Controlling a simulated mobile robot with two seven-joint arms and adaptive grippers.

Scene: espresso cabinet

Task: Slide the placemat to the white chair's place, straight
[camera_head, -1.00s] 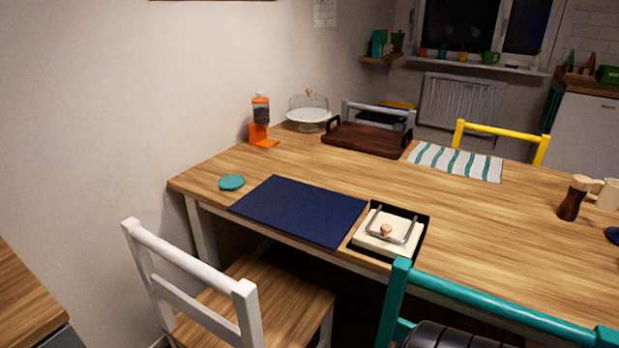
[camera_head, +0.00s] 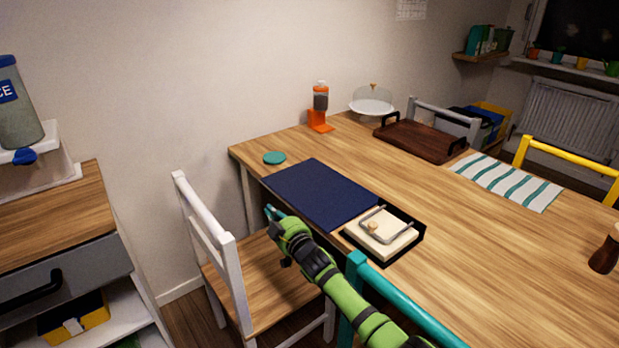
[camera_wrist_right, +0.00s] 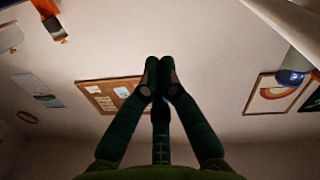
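A dark blue placemat (camera_head: 318,195) lies flat along the table's near-left edge in the head view. The white chair (camera_head: 208,225) stands at that edge, its seat facing the table, left of and below the mat. My right gripper (camera_head: 271,211) is in front of the mat's near edge, over the white chair's seat in the picture; whether it touches anything I cannot tell. In the right wrist view its two fingers (camera_wrist_right: 165,65) meet at the tips with nothing between them. My left gripper is not in view.
A napkin holder (camera_head: 383,232) sits close to the mat's right corner, and a teal coaster (camera_head: 274,158) near its left corner. A striped mat (camera_head: 507,182) and brown tray (camera_head: 420,138) lie farther back. A teal chair (camera_head: 405,300) stands at the near edge.

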